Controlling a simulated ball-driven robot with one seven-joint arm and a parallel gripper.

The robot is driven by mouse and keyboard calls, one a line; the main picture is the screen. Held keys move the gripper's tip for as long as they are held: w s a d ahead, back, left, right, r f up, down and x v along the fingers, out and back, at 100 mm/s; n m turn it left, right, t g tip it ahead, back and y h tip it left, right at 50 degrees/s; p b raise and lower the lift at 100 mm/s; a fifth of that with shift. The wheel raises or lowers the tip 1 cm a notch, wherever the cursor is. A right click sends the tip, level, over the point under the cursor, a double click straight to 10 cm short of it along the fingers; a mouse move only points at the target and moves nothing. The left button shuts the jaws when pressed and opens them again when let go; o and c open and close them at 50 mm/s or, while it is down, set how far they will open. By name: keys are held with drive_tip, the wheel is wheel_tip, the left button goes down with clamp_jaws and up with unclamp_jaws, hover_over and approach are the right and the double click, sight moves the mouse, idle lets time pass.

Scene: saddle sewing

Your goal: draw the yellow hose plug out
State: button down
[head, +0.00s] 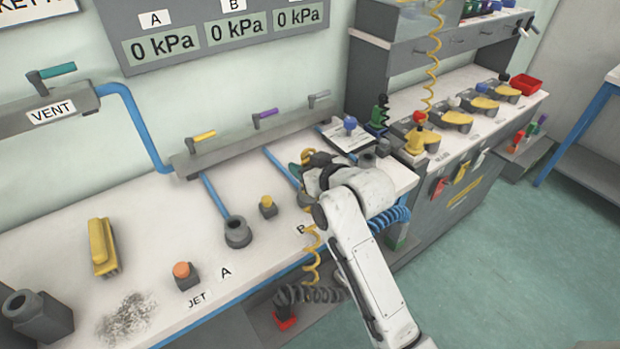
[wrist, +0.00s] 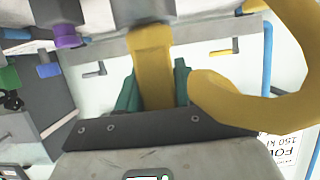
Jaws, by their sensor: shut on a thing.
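My gripper (head: 296,173) is over the B station of the white bench, and its green fingertips also show in the wrist view (wrist: 155,98). The fingers are shut on the yellow hose plug (wrist: 152,68), one on each side of it. A thick yellow hose (wrist: 265,108) curves round at the right of the wrist view. In the head view a bit of yellow (head: 307,156) shows beside my gripper, and a coiled yellow hose (head: 312,258) hangs below. My arm hides most of the B socket, so I cannot tell whether the plug is seated.
Socket A (head: 237,232) stands open on the bench to the left. A yellow button (head: 267,205), an orange button (head: 183,274) and a yellow brush (head: 102,247) are nearby. A valve rail (head: 250,135) runs behind. All gauges (head: 230,32) read 0 kPa.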

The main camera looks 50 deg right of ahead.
drive_tip(key=shift+r, duration=0.25)
drive_tip(key=shift+r+p, duration=0.5)
drive_tip(key=shift+p, duration=0.25)
drive_tip(key=shift+r+p, duration=1.75)
wheel_tip(320, 180, up, 4)
drive_tip(key=p, duration=0.3)
drive_tip(key=shift+f+p, duration=0.15)
drive_tip(key=shift+p, duration=0.2)
